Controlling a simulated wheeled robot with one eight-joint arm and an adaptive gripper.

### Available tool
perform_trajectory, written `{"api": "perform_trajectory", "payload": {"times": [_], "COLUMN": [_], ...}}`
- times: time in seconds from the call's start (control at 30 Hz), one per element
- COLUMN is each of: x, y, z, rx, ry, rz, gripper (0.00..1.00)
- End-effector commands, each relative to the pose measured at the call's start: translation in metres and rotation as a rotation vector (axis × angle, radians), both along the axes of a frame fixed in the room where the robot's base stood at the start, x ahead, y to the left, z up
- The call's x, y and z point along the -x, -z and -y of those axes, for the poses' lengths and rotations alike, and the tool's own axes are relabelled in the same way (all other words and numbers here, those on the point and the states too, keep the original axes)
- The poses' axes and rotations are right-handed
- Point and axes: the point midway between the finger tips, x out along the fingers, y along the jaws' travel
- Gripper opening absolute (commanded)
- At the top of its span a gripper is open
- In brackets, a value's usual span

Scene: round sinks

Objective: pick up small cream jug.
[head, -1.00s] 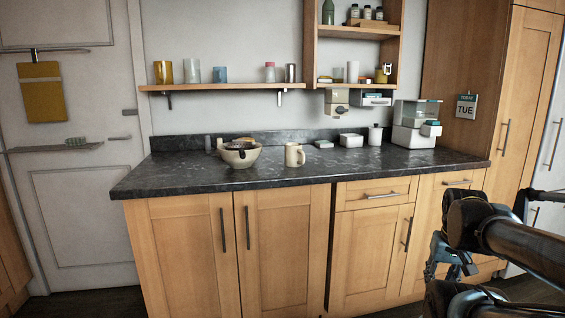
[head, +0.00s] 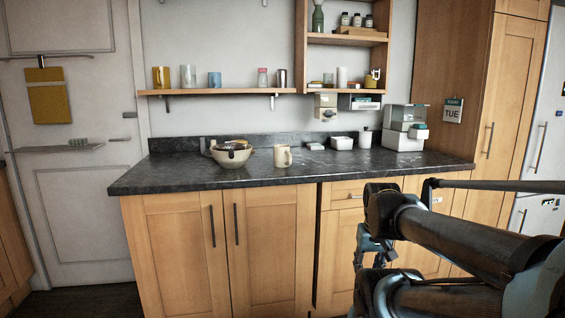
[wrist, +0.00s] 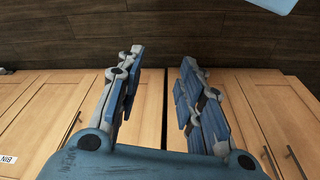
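In the head view my arm is at the lower right, below counter height and in front of the cabinets, well away from the jug. The gripper is only partly visible there.
A wall shelf (head: 215,92) with cups hangs above. The counter front before the jug is clear.

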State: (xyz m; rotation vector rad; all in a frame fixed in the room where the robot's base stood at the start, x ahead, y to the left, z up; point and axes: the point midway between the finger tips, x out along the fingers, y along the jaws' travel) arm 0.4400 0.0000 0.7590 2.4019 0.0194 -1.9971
Motion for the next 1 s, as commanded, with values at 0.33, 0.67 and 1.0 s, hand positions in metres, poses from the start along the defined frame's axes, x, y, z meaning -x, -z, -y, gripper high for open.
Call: {"api": "perform_trajectory", "payload": {"times": [0.33, 0.67, 1.0], "x": [-0.042, -0.146, -0.249], "y": [-0.024, -0.083, -0.151], "z": [-0.05, -0.133, -0.184], "rx": [-0.229, -0.769, -1.339], "ry": [0.177, 0.607, 1.075], "rz": [0.092, 0.136, -0.029], "gripper": [0.85, 0.85, 0.85]}}
